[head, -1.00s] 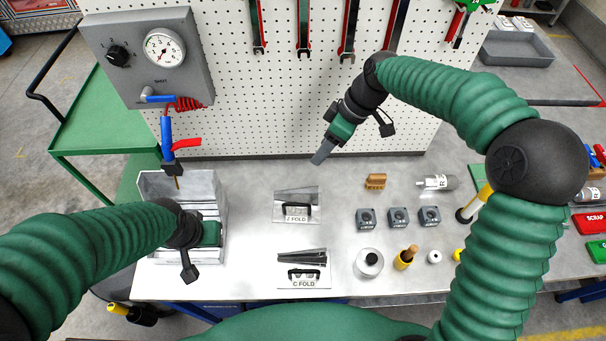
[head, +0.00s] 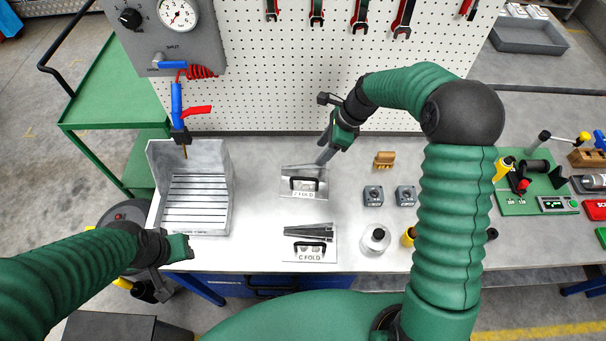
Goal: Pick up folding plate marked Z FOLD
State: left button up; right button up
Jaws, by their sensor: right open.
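The folding plate marked Z FOLD (head: 310,194) lies flat on the bench, a light metal plate with a black handle across it. My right gripper (head: 325,157) is open and points down just above the plate's back right edge; I cannot tell whether it touches. My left gripper (head: 184,248) hangs at the bench's front left edge, below the slotted metal tray, away from the plate. Its fingers are too hidden to tell their state.
A similar plate marked C FOLD (head: 310,250) lies in front. A slotted metal tray (head: 228,205) stands left under a blue nozzle (head: 177,105). Grey blocks (head: 373,196), a brown block (head: 384,159) and a round canister (head: 375,241) stand right. A pegboard (head: 290,70) closes the back.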

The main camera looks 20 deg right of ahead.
aim_at(307, 166)
jog(key=x, duration=0.5)
jog(key=shift+w+a+f, duration=0.1)
jog(key=shift+f, duration=0.2)
jog(key=p+x, duration=0.1)
jog(key=x, duration=0.4)
jog(key=shift+w+a+f, duration=0.2)
jog(key=shift+a+f, duration=0.1)
jog(key=shift+r, duration=0.1)
grip_shut()
